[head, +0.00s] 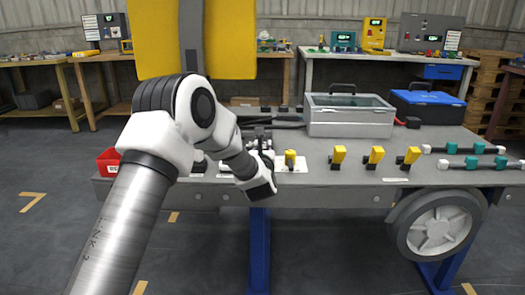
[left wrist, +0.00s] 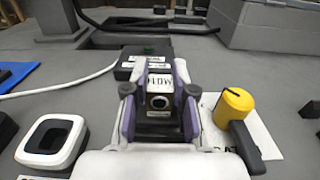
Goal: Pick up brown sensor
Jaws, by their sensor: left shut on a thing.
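I cannot tell whether the sensor is clear of the surface. My right gripper is not in view.
A white-rimmed square part (left wrist: 52,140) is at left. More yellow sensors (head: 375,156), a metal case (head: 350,120) and a blue box (head: 436,106) are on the chassis.

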